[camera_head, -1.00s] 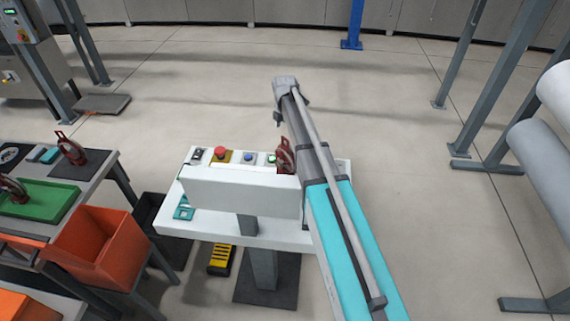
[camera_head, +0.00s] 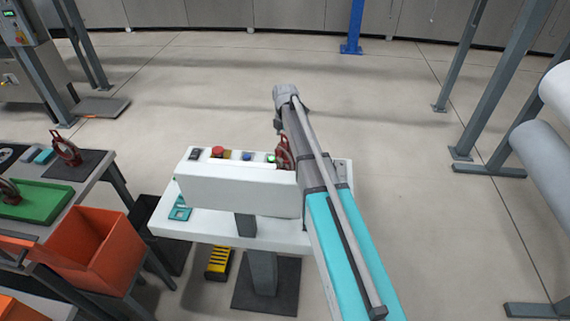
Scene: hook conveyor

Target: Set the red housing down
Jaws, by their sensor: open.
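A red housing (camera_head: 284,152) shows upright beside the grey link of my arm, at the right end of the white console's (camera_head: 325,232) button row. The arm covers part of it, and its base is hidden. My gripper (camera_head: 278,125) shows only as a small dark part under the grey end of the arm, above and slightly left of the housing. It is open and appears apart from the housing. A second red housing (camera_head: 66,148) stands on a dark mat on the left table. A third (camera_head: 9,190) is at the green tray, cut by the picture edge.
The console carries a red button (camera_head: 217,152), other buttons and a white raised box (camera_head: 238,190). An orange bin (camera_head: 92,245) hangs by the left table. A green tray (camera_head: 48,203) lies there. Grey posts and rollers (camera_head: 548,152) stand at right. The floor behind is clear.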

